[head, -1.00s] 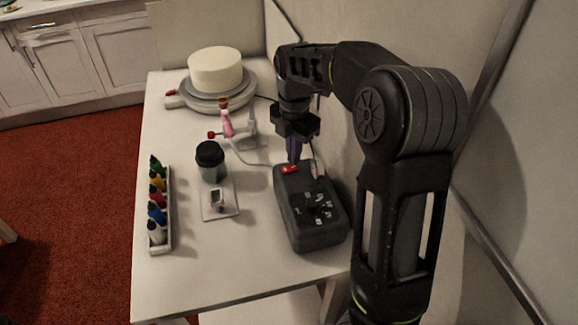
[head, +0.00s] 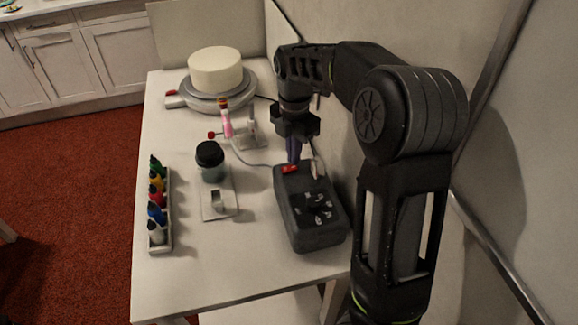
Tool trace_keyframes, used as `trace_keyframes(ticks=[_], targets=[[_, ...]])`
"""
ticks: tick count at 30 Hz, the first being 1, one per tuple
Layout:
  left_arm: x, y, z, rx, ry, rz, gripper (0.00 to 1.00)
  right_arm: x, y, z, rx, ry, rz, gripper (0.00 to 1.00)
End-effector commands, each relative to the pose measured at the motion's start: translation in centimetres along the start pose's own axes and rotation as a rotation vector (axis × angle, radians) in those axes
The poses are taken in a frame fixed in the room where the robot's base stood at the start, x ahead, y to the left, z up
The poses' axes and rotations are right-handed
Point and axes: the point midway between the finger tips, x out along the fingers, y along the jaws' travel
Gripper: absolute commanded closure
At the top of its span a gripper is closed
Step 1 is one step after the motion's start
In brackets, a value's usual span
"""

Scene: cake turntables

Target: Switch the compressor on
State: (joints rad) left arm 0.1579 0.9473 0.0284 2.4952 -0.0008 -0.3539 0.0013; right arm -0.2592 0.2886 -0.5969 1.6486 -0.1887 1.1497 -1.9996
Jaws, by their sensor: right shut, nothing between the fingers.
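The compressor (head: 312,228) is a dark grey box on the right side of the white table, with a dial and pale labels on its top. A red switch (head: 290,169) sits at its far left edge. My right gripper (head: 294,160) points down with its purple fingers shut and empty, right at or just above the red switch. I cannot tell whether the fingertips touch it. The fingertips hide part of the switch's far side. My left gripper is not in view.
A white cake (head: 215,69) stands on a turntable (head: 222,101) at the back. A pink airbrush (head: 227,124) on a stand, a dark-lidded jar (head: 210,155) and a rack of colour bottles (head: 170,225) stand to the left. The table's front is clear.

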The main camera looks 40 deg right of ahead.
Motion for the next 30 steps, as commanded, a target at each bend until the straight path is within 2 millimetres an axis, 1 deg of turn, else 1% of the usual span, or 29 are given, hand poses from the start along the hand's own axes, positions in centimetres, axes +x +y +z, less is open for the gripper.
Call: trace_keyframes(ticks=[8, 30], targets=[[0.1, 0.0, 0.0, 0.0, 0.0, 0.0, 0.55, 0.1, 0.0, 0.0, 0.0, 0.0, 0.0, 1.0], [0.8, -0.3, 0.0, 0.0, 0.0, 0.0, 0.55, 1.2, 0.0, 0.0, 0.0, 0.0, -0.001, 1.0]])
